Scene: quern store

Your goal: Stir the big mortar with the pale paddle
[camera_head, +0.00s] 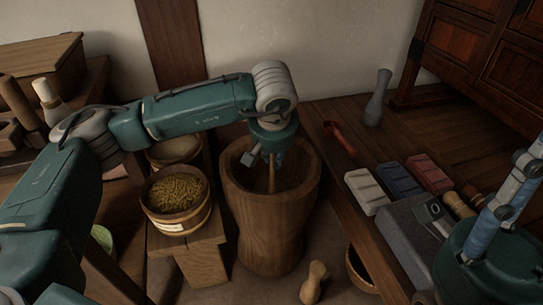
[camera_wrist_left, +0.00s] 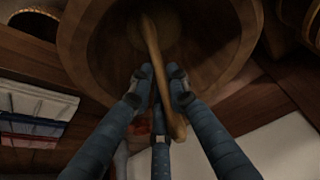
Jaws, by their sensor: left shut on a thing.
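The big mortar (camera_head: 268,222) is a tall, tapered wooden vessel standing upright on the floor in the middle of the head view. My left gripper (camera_head: 268,157) is over its mouth, pointing down, shut on the pale paddle (camera_head: 271,178). The paddle's lower part is inside the mortar; its tip is hidden in the head view. In the left wrist view the paddle (camera_wrist_left: 153,48) runs between my blue fingers (camera_wrist_left: 162,76) into the mortar's round bowl (camera_wrist_left: 88,45). My right gripper (camera_head: 512,200) is at the right edge, away from the mortar; its jaw opening is unclear.
A tub of grain (camera_head: 176,194) on a wooden stand is close left of the mortar. A low bench at right holds a red scoop (camera_head: 340,138), a grey vase (camera_head: 377,98) and several coloured blocks (camera_head: 398,180). A wooden pestle (camera_head: 313,283) is in front of the mortar.

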